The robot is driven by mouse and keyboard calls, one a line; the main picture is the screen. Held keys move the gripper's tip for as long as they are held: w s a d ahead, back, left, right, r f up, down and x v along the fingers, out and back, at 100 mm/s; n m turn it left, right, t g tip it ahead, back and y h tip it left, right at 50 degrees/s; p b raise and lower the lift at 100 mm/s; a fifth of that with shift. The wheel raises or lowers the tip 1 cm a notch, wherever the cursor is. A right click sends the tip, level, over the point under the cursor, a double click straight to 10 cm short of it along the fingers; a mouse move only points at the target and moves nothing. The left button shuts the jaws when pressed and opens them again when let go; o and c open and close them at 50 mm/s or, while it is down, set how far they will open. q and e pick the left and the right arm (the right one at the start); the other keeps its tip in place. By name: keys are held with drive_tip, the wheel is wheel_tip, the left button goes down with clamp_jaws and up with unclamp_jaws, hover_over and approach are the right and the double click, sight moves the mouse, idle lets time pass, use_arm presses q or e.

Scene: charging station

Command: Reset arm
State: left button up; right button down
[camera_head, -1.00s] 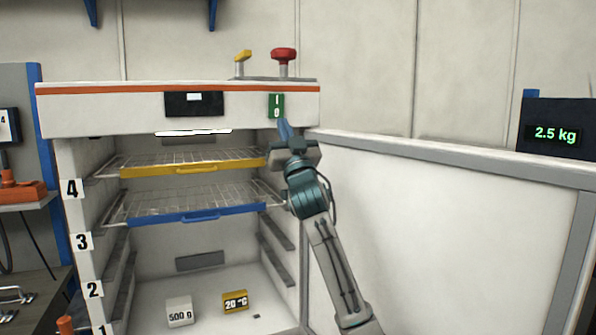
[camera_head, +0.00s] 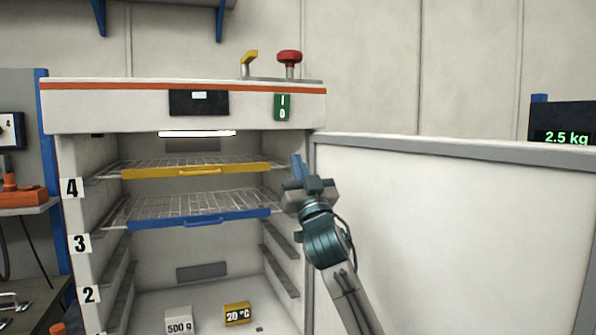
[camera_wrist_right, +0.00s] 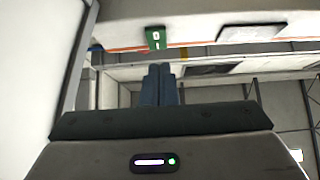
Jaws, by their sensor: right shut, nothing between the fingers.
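My right gripper (camera_head: 297,165) is in front of the right edge of the cabinet opening, below the green I/0 switch (camera_head: 283,107). Its blue fingers are together with nothing between them. In the right wrist view the shut fingers (camera_wrist_right: 159,84) point toward the cabinet front, and the green switch (camera_wrist_right: 155,38) shows beyond them. The fingers are apart from the switch. My left gripper is not in view.
The open cabinet holds a yellow-handled shelf (camera_head: 190,170) and a blue-handled shelf (camera_head: 200,219). A 500 g block (camera_head: 179,321) and a yellow 20 °C block (camera_head: 237,313) sit on its floor. The open door (camera_head: 440,230) stands right of my arm. A red knob (camera_head: 289,57) is on top.

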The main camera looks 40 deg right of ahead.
idle(0.5)
